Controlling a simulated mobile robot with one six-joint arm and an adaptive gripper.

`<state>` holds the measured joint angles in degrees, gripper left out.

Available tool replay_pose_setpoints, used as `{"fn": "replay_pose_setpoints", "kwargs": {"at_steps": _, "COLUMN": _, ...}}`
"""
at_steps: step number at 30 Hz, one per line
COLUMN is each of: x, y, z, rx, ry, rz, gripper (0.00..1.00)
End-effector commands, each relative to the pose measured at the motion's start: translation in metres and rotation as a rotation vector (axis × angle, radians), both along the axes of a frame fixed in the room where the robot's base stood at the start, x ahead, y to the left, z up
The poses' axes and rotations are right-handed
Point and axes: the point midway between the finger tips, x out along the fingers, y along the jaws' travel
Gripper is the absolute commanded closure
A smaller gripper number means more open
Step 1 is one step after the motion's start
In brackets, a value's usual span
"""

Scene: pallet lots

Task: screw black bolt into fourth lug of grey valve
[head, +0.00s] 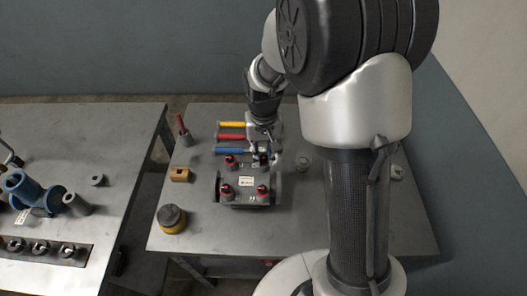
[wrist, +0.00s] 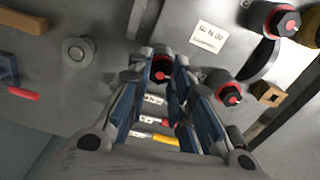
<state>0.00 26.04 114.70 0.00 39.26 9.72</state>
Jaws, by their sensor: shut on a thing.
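The grey valve (head: 248,182) lies on the middle of the table, with a white label on its body that also shows in the wrist view (wrist: 208,37). Black bolts with red marks sit at its near left (head: 227,191), near right (head: 262,193) and far left (head: 231,161). My gripper (head: 262,151) is over the far right corner. In the wrist view my gripper (wrist: 164,60) is shut on a black bolt (wrist: 162,70) at that lug. The fingers hide part of the bolt and the lug, so I cannot tell how deep it sits.
Yellow, red and blue handled tools (head: 231,137) lie just behind the valve. A brown block (head: 181,174) and a yellow-black round item (head: 172,221) stand to the left. A grey ring (head: 303,163) is to the right. Another table (head: 120,135) holds a blue fitting (head: 30,190).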

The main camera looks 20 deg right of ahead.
Motion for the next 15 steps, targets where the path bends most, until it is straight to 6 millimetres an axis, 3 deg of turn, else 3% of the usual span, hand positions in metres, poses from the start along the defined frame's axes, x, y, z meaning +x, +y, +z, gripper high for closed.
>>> {"fn": "replay_pose_setpoints", "kwargs": {"at_steps": 15, "x": -0.0001, "y": 0.0000, "z": -0.0002, "rx": 0.000, "ry": 0.000, "rz": -0.822, "gripper": 1.00}}
